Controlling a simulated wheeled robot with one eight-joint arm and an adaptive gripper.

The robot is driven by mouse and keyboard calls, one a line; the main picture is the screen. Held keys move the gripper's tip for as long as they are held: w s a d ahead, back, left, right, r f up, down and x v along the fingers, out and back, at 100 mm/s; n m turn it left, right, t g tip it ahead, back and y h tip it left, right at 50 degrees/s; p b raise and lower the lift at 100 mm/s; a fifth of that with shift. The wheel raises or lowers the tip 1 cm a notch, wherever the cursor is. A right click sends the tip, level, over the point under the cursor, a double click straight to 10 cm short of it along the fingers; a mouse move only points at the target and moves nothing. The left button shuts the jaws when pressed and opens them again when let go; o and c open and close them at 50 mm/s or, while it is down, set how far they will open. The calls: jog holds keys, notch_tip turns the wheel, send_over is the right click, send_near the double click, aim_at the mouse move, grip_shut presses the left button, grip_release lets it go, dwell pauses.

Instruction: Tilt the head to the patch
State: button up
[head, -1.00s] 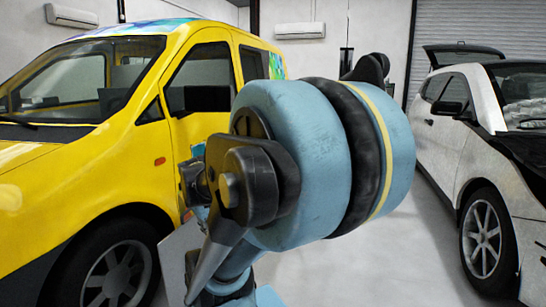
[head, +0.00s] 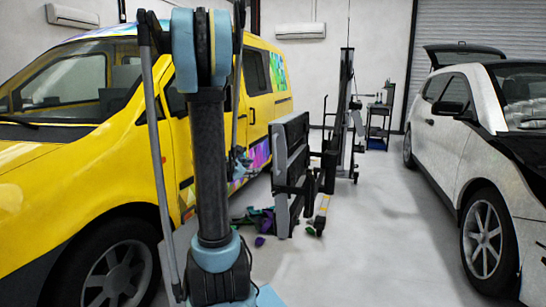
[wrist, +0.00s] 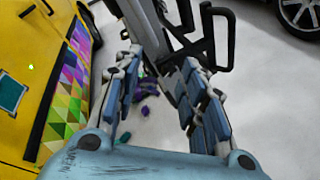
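The yellow van (head: 60,175) stands at the left in the head view. A multicoloured patch of wrap (head: 260,158) shows on its lower side, partly hidden by my arm. In the wrist view, the multicoloured wrap (wrist: 68,95) lies along the left, on the yellow body. A small teal rectangle (wrist: 11,95) sits at the far left edge; I cannot tell which one is the patch. My gripper (wrist: 158,68) is open and empty, its blue-padded fingers wide apart, right of the wrap and not touching it. In the head view it is small, behind my arm.
A dark upright stand with grey panels (head: 290,165) is close to the right of my gripper. Purple and green scraps (head: 260,220) lie on the floor. A white car (head: 470,150) stands at the right. The floor between it and the stand is clear.

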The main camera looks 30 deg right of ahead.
jog(key=w+d+n+t+h, duration=0.1)
jog(key=w+d+n+h, duration=0.1)
jog(key=w+d+n, duration=0.35)
jog(key=n+t, duration=0.1)
jog(key=n, duration=0.1)
send_near(274, 153)
jog(key=shift+h, duration=0.3)
jog(key=x, duration=0.7)
jog(key=f+x, duration=0.1)
jog(key=x, duration=0.3)
jog(key=shift+w+a, duration=0.15)
jog(key=shift+w, duration=0.1)
grip_shut()
